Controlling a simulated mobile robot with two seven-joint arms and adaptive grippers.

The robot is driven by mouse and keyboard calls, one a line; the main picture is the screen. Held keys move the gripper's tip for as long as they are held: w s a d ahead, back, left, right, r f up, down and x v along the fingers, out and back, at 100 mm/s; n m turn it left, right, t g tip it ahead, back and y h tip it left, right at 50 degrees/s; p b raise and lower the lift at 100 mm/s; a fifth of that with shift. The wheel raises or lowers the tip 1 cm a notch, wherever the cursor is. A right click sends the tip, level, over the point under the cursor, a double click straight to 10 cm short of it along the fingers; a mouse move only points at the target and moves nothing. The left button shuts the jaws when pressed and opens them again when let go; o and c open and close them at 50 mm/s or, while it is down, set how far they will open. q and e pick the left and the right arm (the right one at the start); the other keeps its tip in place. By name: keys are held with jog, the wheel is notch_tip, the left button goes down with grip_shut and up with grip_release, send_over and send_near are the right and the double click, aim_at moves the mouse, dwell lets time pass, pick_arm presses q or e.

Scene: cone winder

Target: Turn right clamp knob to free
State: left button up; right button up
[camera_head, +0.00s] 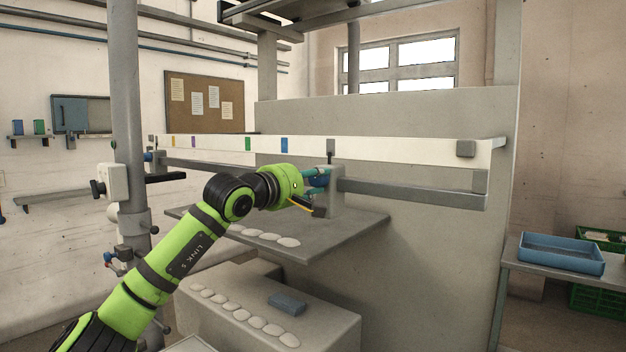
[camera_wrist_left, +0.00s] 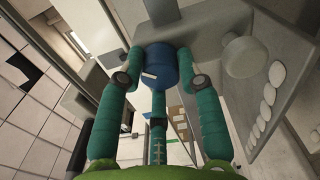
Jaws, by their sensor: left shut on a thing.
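The right clamp (camera_head: 331,199) is a grey block on the grey rail below the long white beam. Its blue knob (camera_wrist_left: 159,66), with a short white mark on its face, shows in the left wrist view. My left gripper (camera_head: 314,180) reaches the clamp from the left. Its teal fingers (camera_wrist_left: 160,82) are shut on the knob from either side, with a third finger below. In the head view the fingers and wrist mostly hide the knob. My right gripper is in neither view.
A second clamp (camera_head: 156,161) sits at the rail's left end. A grey shelf (camera_head: 340,235) with pale, flat pieces lies below the gripper. A grey post (camera_head: 127,100) stands left of my arm. A blue tray (camera_head: 560,254) lies on a table at right.

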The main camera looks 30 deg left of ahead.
pick_arm(q)
jog(key=shift+f, duration=0.15)
jog(key=o, duration=1.2)
jog(key=shift+c, duration=0.2)
jog(key=shift+w+a, duration=0.1)
jog(key=shift+s, duration=0.25)
jog(key=s, duration=1.1)
jog(key=shift+s+a, duration=0.25)
jog(key=shift+a, duration=0.2)
